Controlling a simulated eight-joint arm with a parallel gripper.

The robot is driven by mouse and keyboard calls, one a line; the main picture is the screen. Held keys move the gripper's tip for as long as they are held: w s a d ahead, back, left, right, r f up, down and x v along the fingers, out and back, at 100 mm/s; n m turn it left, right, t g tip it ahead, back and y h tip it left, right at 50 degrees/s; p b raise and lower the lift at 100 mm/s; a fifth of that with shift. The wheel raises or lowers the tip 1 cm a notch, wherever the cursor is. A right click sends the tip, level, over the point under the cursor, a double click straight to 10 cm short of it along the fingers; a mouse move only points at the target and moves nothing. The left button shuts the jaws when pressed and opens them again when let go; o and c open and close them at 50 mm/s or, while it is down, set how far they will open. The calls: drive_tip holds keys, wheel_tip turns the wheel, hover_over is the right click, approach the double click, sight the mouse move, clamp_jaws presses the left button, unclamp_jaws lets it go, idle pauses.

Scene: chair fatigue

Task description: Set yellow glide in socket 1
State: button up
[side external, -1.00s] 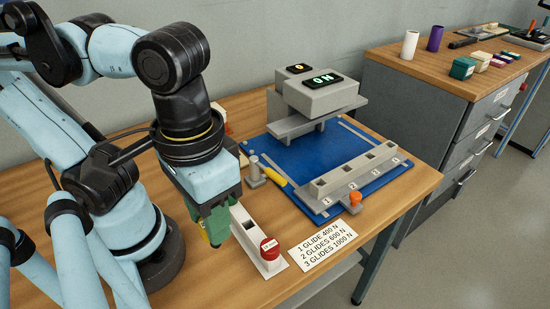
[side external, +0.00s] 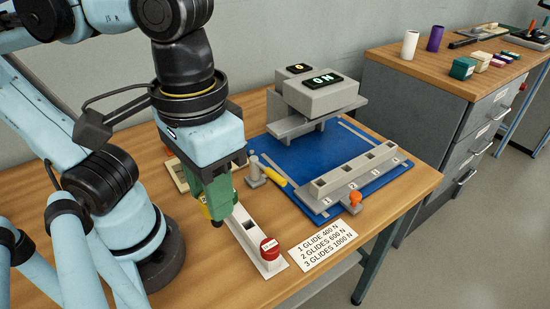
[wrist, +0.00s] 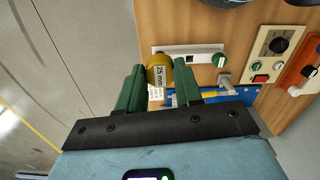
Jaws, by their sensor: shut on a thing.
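My gripper (side external: 217,220) has green fingers and is over the far end of the white rack (side external: 277,266). In the wrist view, my gripper (wrist: 160,74) is shut on the yellow glide (wrist: 159,70), a round piece marked 25 mm. In the side view only a little of the yellow glide (side external: 205,212) shows beside the fingers. The grey socket rail (side external: 333,188) lies to the right on a blue plate (side external: 290,157); its row of square sockets has small number labels, and I cannot read surely which is socket 1. The gripper is well apart from this rail.
The white rack has a red-capped piece (side external: 269,248) at its near end and an empty square hole. A green round piece (wrist: 219,60) shows in the wrist view. A grey press (side external: 318,93), yellow-handled tool (side external: 274,177), orange knob (side external: 355,197) and printed card (side external: 323,244) surround the socket rail.

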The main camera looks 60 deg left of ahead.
drive_tip(key=w+a, duration=0.3)
drive_tip(key=w, duration=0.9)
drive_tip(key=w+a+f, duration=0.1)
drive_tip(key=w+a, duration=0.3)
drive_tip(key=w, duration=0.9)
drive_tip(key=shift+w, duration=0.3)
drive_tip(key=shift+f, duration=1.4)
drive_tip(key=shift+f, duration=2.9)
drive_tip(key=shift+f, duration=2.05)
drive_tip(key=o, duration=1.1)
